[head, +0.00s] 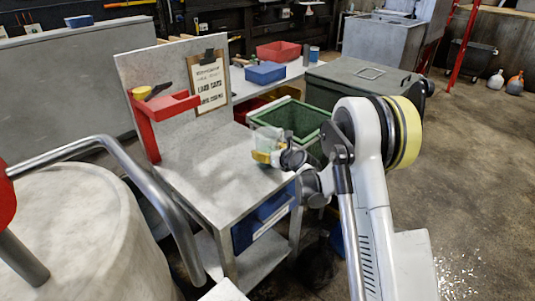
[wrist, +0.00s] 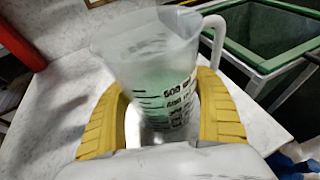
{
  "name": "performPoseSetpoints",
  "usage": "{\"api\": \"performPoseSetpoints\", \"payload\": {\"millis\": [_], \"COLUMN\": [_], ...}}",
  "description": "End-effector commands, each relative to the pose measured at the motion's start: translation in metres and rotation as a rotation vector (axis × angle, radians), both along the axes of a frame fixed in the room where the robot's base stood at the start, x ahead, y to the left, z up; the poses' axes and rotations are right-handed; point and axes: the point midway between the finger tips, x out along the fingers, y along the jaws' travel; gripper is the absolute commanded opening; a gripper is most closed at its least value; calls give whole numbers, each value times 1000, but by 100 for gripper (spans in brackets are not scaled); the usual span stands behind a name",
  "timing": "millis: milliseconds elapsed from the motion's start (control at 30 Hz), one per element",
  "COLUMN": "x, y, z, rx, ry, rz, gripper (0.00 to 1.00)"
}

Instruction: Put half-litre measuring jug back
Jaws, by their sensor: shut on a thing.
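The half-litre measuring jug (wrist: 150,62) is clear plastic with dark scale marks and a handle on its right side in the wrist view. It also shows in the head view (head: 267,137), small and partly hidden by my gripper. The yellow fingers of my gripper (wrist: 163,88) are shut around its body, one on each side. In the head view, my gripper (head: 264,155) is over the right back part of the grey workbench (head: 205,175). I cannot tell whether the jug's base touches the bench top.
A red bracket (head: 146,128) stands at the bench's left, with a yellow item on it. A clipboard (head: 208,82) leans on the back panel. A green bin (head: 318,143) is just right of the bench. Blue (head: 265,73) and red (head: 278,52) boxes sit behind. The bench's middle is clear.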

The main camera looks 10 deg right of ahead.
Motion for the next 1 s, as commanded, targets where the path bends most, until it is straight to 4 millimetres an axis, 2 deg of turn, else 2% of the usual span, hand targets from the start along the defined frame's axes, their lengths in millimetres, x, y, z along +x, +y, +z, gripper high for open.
{"api": "performPoseSetpoints", "payload": {"millis": [200, 233, 300, 633, 767, 1000], "x": [0, 0, 0, -3, -22, -72], "y": [0, 0, 0, -1, -7, -21], "z": [-2, -2, -2, 3, 13, 35], "rx": [0, 0, 0, 0, 0, 0], "ry": [-1, 0, 0, 0, 0, 0], "rz": [0, 0, 0, 0, -2, -2], "gripper": [35, 82, 100, 100, 100, 100]}}
